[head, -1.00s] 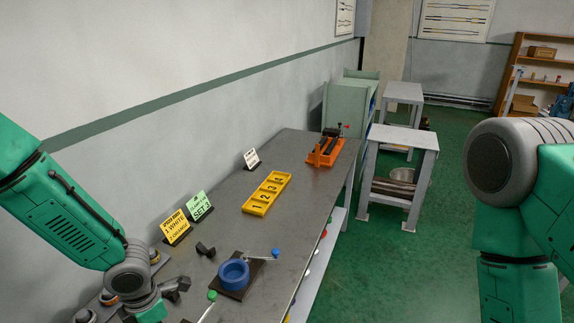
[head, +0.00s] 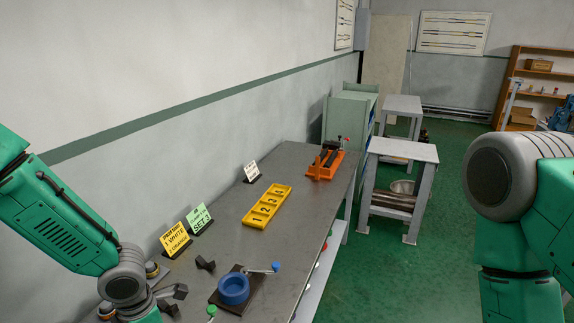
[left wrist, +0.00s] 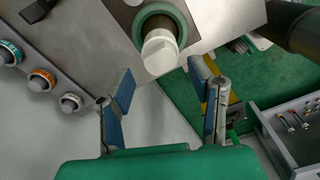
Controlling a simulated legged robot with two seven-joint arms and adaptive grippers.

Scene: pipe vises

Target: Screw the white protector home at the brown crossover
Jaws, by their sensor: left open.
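In the left wrist view a white protector (left wrist: 160,50) shows end-on at top centre, at the end of a dark round part. A green ring (left wrist: 188,24) surrounds that part. Whether the protector is fully seated, I cannot tell. My left gripper (left wrist: 162,86) is open, its blue-padded fingers apart just below the protector and not touching it. In the head view my left arm reaches down at lower left, and the white protector does not show there. I cannot make out a brown crossover for certain. Only my right arm's upper links show; its gripper is out of view.
Several knob-like parts with coloured rings (left wrist: 42,80) sit left in the wrist view. On the bench (head: 300,168) stand a blue ring vise (head: 233,290), yellow numbered tray (head: 267,207), orange vise (head: 325,166), yellow card (head: 174,240) and green card (head: 199,218). Green floor lies right.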

